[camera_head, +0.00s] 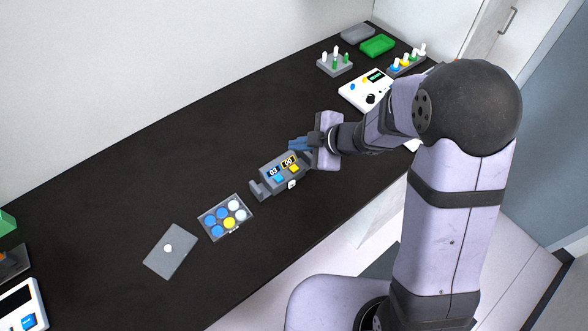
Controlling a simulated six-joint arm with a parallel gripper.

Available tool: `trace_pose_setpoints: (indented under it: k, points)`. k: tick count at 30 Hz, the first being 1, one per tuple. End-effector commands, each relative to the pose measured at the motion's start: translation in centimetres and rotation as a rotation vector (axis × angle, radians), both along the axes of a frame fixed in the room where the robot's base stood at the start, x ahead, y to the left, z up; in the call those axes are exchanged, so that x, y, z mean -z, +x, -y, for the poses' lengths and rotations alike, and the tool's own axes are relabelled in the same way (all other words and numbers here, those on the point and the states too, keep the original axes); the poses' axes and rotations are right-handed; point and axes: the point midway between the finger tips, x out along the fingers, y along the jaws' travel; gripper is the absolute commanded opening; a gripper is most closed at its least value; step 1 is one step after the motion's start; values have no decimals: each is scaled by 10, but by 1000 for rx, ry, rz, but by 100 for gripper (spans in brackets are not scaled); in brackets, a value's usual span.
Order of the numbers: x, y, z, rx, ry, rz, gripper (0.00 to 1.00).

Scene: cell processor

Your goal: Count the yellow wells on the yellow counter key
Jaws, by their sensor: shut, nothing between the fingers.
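The grey counter (265,187) stands mid-table with a blue-digit display reading 03 and a yellow-digit display reading 00. Its yellow key (294,168) and blue key (279,178) sit below the displays. The well plate (240,231) lies to its lower left, open, with three blue wells, two white wells and one yellow well (229,223). My gripper (293,144), with blue fingertips, is shut and empty. It shows just behind the counter's upper edge, apart from the yellow key; its exact height is unclear.
A grey lid (165,261) with a white knob lies left of the plate. A white device (357,88), tube racks (333,66) and a green tray (378,45) stand at the far right end. The dark table (150,190) is clear behind the plate.

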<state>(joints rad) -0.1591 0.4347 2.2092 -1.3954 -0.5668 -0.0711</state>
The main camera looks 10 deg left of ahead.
Motion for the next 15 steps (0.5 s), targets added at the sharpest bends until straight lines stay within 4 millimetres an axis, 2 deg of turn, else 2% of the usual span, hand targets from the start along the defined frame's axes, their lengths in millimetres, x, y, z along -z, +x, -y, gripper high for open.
trace_pose_setpoints:
  k: [1,15]
  points:
    - [10,0,0,0,0,0,0]
    - [60,0,0,-1,0,-1,0]
